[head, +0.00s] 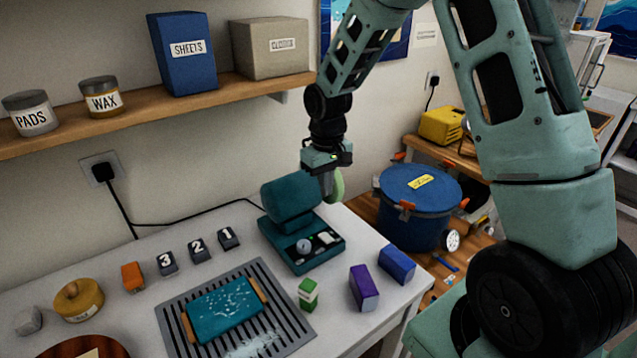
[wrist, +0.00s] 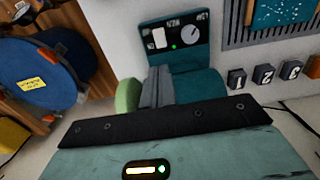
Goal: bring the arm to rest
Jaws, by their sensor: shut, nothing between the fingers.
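A grey ribbed mat (head: 178,333) holds a teal slab (head: 222,310) with wooden ends. Numbered dark blocks (head: 198,250) stand behind it; green, purple and blue blocks (head: 397,264) stand at right. A shelf (head: 150,118) runs along the wall. A blue drum (head: 418,222) stands beyond the table.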

